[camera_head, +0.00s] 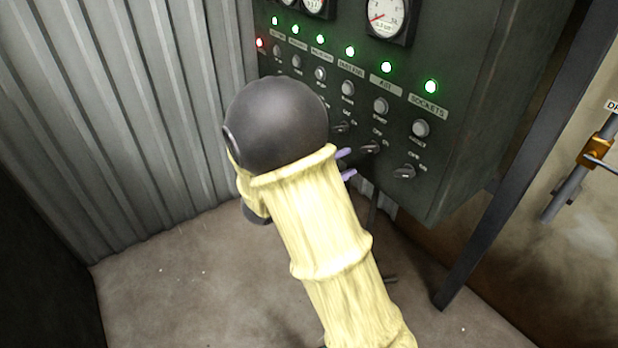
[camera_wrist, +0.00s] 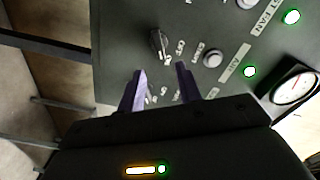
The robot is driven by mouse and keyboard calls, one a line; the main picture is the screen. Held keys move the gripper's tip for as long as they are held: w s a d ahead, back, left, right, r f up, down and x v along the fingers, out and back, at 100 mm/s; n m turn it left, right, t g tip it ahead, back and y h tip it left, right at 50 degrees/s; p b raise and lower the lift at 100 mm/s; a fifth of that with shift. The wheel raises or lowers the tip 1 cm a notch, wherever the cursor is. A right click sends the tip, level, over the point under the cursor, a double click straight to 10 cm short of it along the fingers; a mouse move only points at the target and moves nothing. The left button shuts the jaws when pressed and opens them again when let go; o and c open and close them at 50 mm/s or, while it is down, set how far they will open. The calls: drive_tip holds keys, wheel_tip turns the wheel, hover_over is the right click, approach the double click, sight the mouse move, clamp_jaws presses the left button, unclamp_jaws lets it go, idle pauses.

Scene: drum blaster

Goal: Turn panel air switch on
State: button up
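The dark control panel (camera_head: 465,95) fills the upper right of the head view. The switch knob (camera_head: 370,147) in the column whose label (camera_head: 386,82) seems to read AIR is dark; it also shows in the wrist view (camera_wrist: 158,42). My gripper (camera_head: 347,164) is just left of this knob in the head view. In the wrist view its two purple fingers (camera_wrist: 160,69) are apart, with the knob just beyond and between their tips. Nothing is held. I see no contact with the knob. My arm hides the lower left of the panel.
The SOCKETS knob (camera_head: 404,171) is close on the right, and another knob (camera_head: 341,127) close on the left. Grey buttons and lit green lamps (camera_head: 431,86) sit above; a red lamp (camera_head: 260,43) is at the left. A dark post (camera_head: 530,150) stands right of the panel.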

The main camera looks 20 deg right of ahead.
drive_tip(key=v, duration=0.9)
drive_tip(key=shift+a+p, duration=0.3)
drive_tip(key=shift+p, duration=0.15)
drive_tip(key=shift+s, duration=0.1)
